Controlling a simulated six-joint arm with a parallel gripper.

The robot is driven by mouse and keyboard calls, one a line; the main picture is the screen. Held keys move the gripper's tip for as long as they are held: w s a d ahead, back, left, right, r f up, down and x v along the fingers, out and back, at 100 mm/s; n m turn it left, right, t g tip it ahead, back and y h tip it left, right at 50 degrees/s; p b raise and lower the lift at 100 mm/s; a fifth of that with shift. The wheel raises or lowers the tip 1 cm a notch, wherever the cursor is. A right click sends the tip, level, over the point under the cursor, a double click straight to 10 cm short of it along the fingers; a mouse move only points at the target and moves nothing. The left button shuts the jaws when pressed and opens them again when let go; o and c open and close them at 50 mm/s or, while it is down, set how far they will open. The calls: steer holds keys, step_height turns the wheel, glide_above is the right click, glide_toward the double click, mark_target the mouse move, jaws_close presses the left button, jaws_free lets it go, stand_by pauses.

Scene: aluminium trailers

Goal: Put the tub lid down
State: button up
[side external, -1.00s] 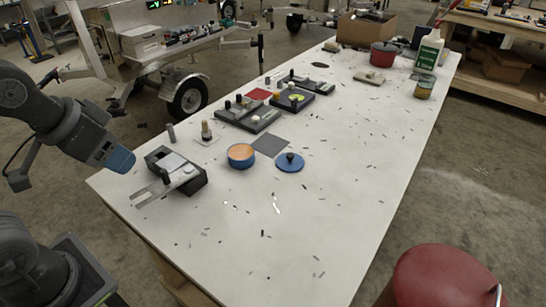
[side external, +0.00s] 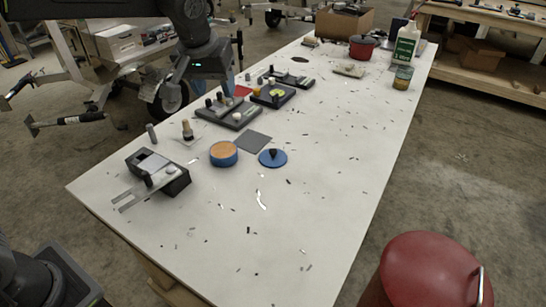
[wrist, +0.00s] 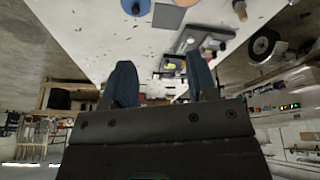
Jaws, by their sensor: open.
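The tub lid (side external: 273,159), a blue disc with a dark knob, lies flat on the white table, knob up. It also shows at the top edge of the wrist view (wrist: 142,6). The blue tub (side external: 223,158) with an orange top face stands to its left, apart from it. A dark grey square plate (side external: 254,141) lies behind and between them. My gripper (wrist: 161,85) is open, with two blue fingers and nothing between them. In the side view it is above the far-left part of the table, behind the lid and not touching it.
A black block with a metal slide (side external: 158,172) is at the near left. Grey fixture trays (side external: 232,118) stand below my gripper. A red pot (side external: 362,47) and a green-labelled bottle (side external: 405,45) are at the far end. Small scraps litter the otherwise clear front and right.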

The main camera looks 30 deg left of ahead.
steer(key=w+d+f+n, duration=0.1)
steer(key=w+d+f, duration=0.2)
steer(key=w+f, duration=0.25)
steer(key=n+g+y, duration=0.1)
steer(key=n, duration=0.1)
glide_toward(273, 150)
steer(key=x, duration=0.4)
steer(key=shift+s+d, duration=0.15)
steer(key=shift+d, duration=0.3)
steer(key=shift+a+x, duration=0.2)
steer(key=shift+x, duration=1.15)
steer(key=shift+a+x, duration=0.2)
steer(key=shift+x, duration=1.15)
steer(key=shift+r, duration=0.1)
jaws_close()
